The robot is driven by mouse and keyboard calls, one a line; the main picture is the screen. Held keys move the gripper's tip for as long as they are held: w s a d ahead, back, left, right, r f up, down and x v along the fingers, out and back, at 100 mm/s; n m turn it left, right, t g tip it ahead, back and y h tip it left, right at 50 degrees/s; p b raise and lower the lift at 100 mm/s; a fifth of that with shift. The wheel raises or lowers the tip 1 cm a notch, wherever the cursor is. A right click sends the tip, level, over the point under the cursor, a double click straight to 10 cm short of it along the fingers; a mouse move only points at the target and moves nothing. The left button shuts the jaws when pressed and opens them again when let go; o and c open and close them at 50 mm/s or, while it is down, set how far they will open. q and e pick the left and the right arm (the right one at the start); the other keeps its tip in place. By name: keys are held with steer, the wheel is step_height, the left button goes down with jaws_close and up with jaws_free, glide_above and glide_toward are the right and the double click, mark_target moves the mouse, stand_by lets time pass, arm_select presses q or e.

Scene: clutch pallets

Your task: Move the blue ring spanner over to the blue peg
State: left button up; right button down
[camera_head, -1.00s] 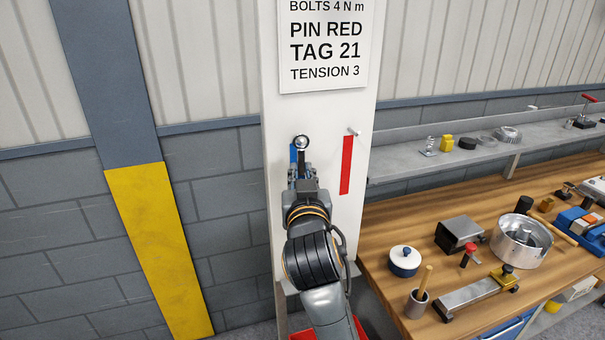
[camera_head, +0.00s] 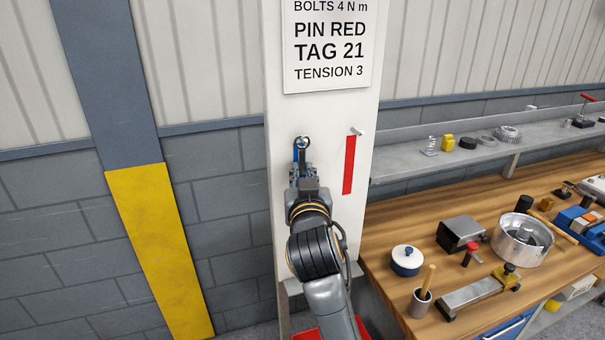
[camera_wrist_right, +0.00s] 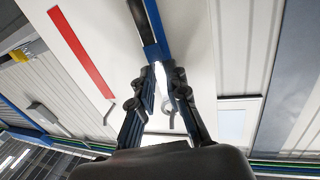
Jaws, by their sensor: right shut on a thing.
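In the right wrist view the fingers (camera_wrist_right: 160,82) close in over the blue strip (camera_wrist_right: 155,28). My left gripper is not in view.
The white panel (camera_head: 330,220) also carries a red strip (camera_head: 348,165) with a bare peg (camera_head: 356,131) above it, and a sign (camera_head: 328,45). A wooden bench (camera_head: 385,235) with several parts and tools stands to the right. The grey block wall to the left is clear.

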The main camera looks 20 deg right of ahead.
steer(key=shift+r, duration=0.1)
steer(key=c, duration=1.8)
jaws_free()
steer(key=shift+s+a, duration=0.1)
steer(key=o, duration=0.5)
steer(key=shift+o, duration=0.2)
